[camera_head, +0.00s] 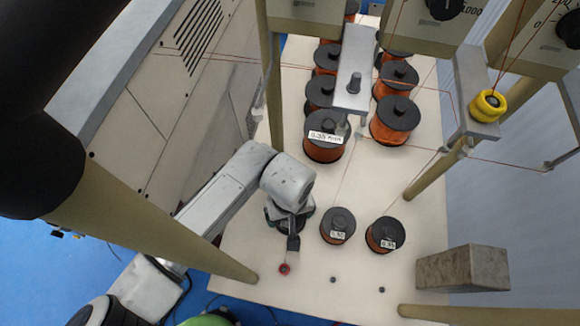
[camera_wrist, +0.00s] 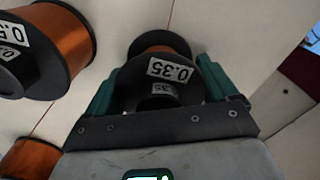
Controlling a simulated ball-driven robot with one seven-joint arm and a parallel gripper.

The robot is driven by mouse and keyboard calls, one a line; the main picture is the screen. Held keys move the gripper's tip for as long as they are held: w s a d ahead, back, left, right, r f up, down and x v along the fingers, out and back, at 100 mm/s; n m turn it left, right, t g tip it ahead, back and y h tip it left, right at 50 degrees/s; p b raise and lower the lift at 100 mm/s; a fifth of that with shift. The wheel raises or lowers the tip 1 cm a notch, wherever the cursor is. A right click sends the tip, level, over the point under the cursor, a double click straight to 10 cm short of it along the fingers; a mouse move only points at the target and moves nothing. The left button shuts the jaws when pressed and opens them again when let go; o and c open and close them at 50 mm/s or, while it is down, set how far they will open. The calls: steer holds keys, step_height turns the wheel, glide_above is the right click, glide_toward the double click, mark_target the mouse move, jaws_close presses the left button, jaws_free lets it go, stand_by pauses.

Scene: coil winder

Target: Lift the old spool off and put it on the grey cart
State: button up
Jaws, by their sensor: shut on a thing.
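In the wrist view, a black-flanged spool (camera_wrist: 158,45) with orange winding and a 0.35 label sits between the two green-padded fingers of my gripper (camera_wrist: 157,88). The gripper is shut on it. In the head view, my gripper (camera_head: 290,214) is over the left front part of the pale table, and the held spool is mostly hidden under my wrist. I cannot tell whether the spool touches the table. No grey cart can be made out for certain.
Two small labelled spools, one (camera_head: 338,226) and another (camera_head: 385,235), stand right of my gripper. A large spool (camera_head: 324,136) stands behind, with several more beyond. Beige posts, thin wires and a grey block (camera_head: 463,268) surround the pale table (camera_head: 310,285). A beige cabinet (camera_head: 150,110) is at left.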

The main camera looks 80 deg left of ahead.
steer(key=shift+c, duration=0.6)
step_height(320, 180, up, 7)
steer(key=shift+f+b, duration=0.1)
steer(key=shift+b, duration=0.25)
steer(key=s+a+b, duration=0.2)
steer(key=s+a, duration=0.2)
steer(key=s, duration=0.4)
steer(key=s+a+b, duration=0.2)
steer(key=s+a, duration=0.2)
steer(key=s, duration=0.4)
steer(key=shift+a, duration=0.15)
